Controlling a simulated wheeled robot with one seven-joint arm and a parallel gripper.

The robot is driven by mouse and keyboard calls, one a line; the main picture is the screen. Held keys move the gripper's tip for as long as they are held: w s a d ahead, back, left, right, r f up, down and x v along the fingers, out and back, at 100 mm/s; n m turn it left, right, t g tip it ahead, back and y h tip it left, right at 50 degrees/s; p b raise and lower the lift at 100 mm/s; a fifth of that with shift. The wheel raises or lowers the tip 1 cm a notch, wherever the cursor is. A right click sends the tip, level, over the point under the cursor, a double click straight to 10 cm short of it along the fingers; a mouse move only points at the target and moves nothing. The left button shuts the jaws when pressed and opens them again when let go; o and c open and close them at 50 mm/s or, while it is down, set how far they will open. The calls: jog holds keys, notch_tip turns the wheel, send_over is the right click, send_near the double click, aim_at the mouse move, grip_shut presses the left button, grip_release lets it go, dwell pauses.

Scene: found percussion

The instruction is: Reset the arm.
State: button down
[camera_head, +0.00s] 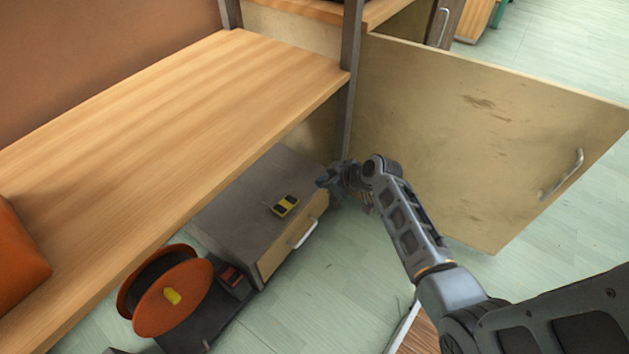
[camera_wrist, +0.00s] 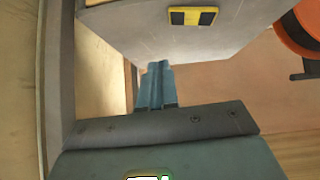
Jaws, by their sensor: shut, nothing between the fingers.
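My gripper (camera_head: 328,182) is at the end of my arm, beside the right rear part of a grey drawer box (camera_head: 240,215) under the wooden workbench. In the wrist view my gripper's fingers (camera_wrist: 155,84) are together with nothing between them. The grey box (camera_wrist: 130,28) fills the upper middle of that view, close to the fingers. Whether the gripper touches the box or the dark shelf post (camera_head: 347,90) cannot be told.
A yellow and black item (camera_head: 285,206) lies on the grey box. A large open cabinet door (camera_head: 480,130) stands to the right of my arm. An orange reel (camera_head: 165,290) stands at the lower left. The wooden bench top (camera_head: 180,120) is above left.

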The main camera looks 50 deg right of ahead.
jog(key=shift+s+d+r, duration=0.1)
jog(key=shift+s+r, duration=0.15)
jog(key=shift+s, duration=0.05)
dwell(0.5)
